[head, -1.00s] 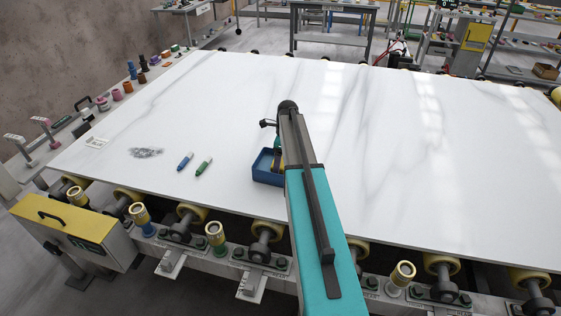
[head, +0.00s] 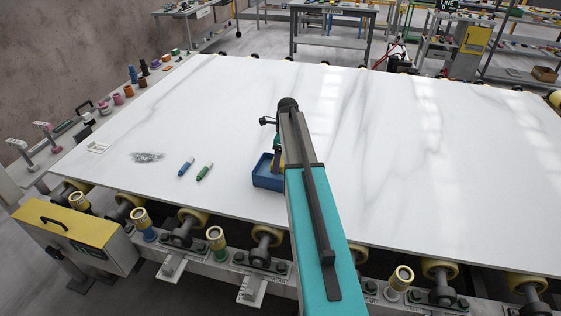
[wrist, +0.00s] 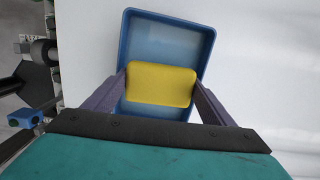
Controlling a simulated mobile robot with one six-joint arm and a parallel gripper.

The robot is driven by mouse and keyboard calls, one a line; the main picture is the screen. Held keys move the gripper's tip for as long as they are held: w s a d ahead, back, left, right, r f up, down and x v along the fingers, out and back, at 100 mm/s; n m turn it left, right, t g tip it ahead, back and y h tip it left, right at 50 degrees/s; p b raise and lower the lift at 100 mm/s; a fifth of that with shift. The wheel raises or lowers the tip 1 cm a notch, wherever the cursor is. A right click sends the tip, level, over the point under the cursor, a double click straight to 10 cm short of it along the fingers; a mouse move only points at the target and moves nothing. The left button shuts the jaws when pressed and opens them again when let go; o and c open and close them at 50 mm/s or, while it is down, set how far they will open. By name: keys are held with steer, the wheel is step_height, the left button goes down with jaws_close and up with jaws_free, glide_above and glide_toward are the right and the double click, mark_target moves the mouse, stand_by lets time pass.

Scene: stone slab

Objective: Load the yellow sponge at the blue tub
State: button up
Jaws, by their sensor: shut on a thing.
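The yellow sponge (wrist: 160,85) is between the two fingers of my gripper (wrist: 160,90) in the wrist view, and the gripper is shut on it. Below it in that view is the blue tub (wrist: 165,35), whose floor and rim show around the sponge. I cannot tell whether the sponge touches the tub's floor. In the head view the blue tub (head: 265,178) sits on the white slab near its front edge. My arm hides its right part, the gripper's fingertips and most of the sponge.
A blue marker (head: 186,166) and a green marker (head: 205,171) lie on the white slab (head: 420,150) left of the tub. A grey smudge (head: 147,157) marks the slab farther left. Rollers line the front edge. The slab's right side is clear.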

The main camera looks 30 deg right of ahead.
steer(key=shift+r+p, duration=0.75)
steer(key=shift+r, duration=0.85)
steer(key=shift+w+a+f, duration=0.15)
steer(key=shift+w+a, duration=0.05)
steer(key=shift+a, duration=0.25)
steer(key=w+a+n+b, duration=0.2)
steer(key=a+b, duration=0.1)
steer(key=a, duration=0.7)
steer(key=w+a+n+b, duration=0.2)
steer(key=a+b, duration=0.2)
steer(key=a, duration=0.7)
steer(key=s+a+r+n+g+b, duration=0.1)
steer(key=s+a+r+n+b, duration=0.1)
steer(key=s+a+n, duration=0.8)
steer(key=a+n+b, duration=0.1)
steer(key=a+n, duration=0.2)
steer(key=shift+s+a+r+g, duration=0.2)
steer(key=shift+s+r+g, duration=0.15)
steer(key=shift+g, duration=0.05)
